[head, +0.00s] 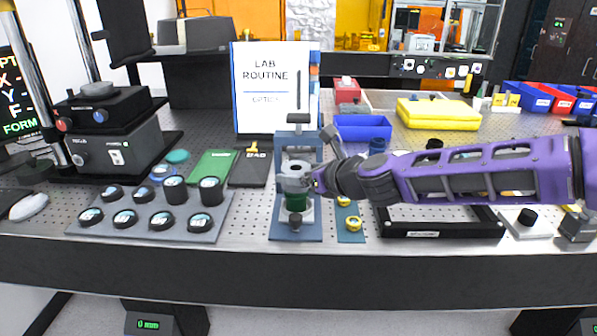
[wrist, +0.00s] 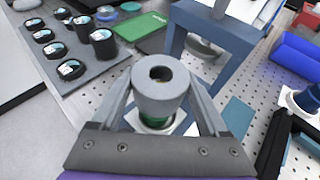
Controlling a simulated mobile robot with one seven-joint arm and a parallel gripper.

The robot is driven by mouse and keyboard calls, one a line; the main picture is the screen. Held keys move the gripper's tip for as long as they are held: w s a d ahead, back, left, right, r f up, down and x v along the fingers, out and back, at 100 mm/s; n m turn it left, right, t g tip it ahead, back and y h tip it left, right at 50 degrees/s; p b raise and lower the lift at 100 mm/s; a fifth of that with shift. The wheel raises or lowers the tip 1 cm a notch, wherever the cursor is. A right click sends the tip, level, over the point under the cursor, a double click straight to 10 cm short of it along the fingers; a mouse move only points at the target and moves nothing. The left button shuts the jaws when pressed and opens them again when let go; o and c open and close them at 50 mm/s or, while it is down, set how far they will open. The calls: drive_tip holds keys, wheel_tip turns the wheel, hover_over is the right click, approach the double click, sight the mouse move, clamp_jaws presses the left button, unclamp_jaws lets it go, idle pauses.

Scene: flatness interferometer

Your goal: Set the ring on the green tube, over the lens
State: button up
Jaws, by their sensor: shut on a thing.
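My gripper (wrist: 160,97) is shut on a grey ring (wrist: 162,82), a thick cylinder with a dark round hole in its top. The ring sits upright between the two fingers, directly over the green tube (wrist: 153,122). In the head view the ring (head: 295,167) also shows above the green tube (head: 296,202), which stands on a white seat in a blue press frame (head: 313,143). I cannot tell whether the ring touches the tube. The lens is hidden beneath the ring.
The press screw with its black handle (head: 298,117) rises behind the ring. A grey board (head: 200,230) with several black-rimmed optics lies to the left. A blue strip with brass pieces (head: 351,224) and a black frame (head: 440,229) lie to the right.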

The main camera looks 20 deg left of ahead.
drive_tip(key=shift+f+b, duration=0.3)
drive_tip(key=shift+f, duration=0.4)
drive_tip(key=o, duration=1.2)
drive_tip(key=shift+p+v, duration=2.6)
drive_tip(key=shift+v, duration=6.15)
drive_tip(key=shift+s+f, duration=0.15)
